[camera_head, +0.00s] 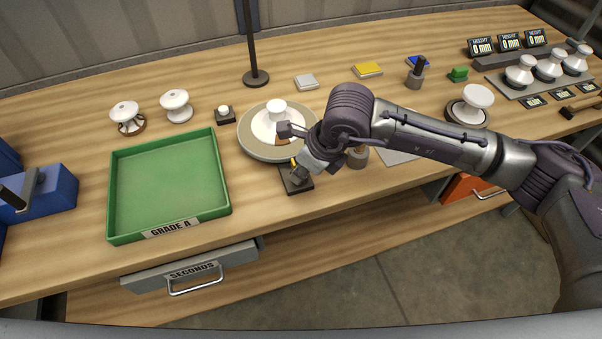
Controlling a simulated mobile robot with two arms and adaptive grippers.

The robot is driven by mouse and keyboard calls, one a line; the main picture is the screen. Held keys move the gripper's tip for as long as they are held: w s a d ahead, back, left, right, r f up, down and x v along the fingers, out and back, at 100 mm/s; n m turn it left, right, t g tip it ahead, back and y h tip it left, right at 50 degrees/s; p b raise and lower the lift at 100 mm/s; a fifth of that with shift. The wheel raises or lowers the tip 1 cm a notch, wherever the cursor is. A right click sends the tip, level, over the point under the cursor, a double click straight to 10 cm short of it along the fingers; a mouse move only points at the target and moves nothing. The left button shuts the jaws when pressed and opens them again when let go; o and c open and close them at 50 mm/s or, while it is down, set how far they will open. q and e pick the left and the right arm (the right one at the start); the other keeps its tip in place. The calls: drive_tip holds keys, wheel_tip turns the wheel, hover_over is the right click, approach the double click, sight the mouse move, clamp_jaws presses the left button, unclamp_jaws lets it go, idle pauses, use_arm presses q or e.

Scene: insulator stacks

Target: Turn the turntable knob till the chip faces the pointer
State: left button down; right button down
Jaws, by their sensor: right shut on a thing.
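The round grey turntable (249,150) stands near the middle of the bench with a white insulator (276,108) on it. A brown patch, seemingly the chip (281,142), shows on the insulator's near right side, partly behind my gripper. The knob, a small brass-coloured part (294,163), is on a dark base plate (298,189) in front of the turntable. My right gripper (297,171) reaches in from the right and is shut on the knob, mostly hiding it. I cannot make out the pointer clearly. My left gripper is not in view.
A green tray (115,200) labelled GRADE A lies left of the turntable. Two white insulators (125,112) stand behind it. A black post (252,50) rises behind the turntable. Several insulators (551,65) stand at the right. A SECONDS drawer (190,271) is below the front edge.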

idle(0.4)
drive_tip(key=c, duration=1.5)
unclamp_jaws()
drive_tip(key=v, duration=1.2)
drive_tip(key=shift+a, duration=0.1)
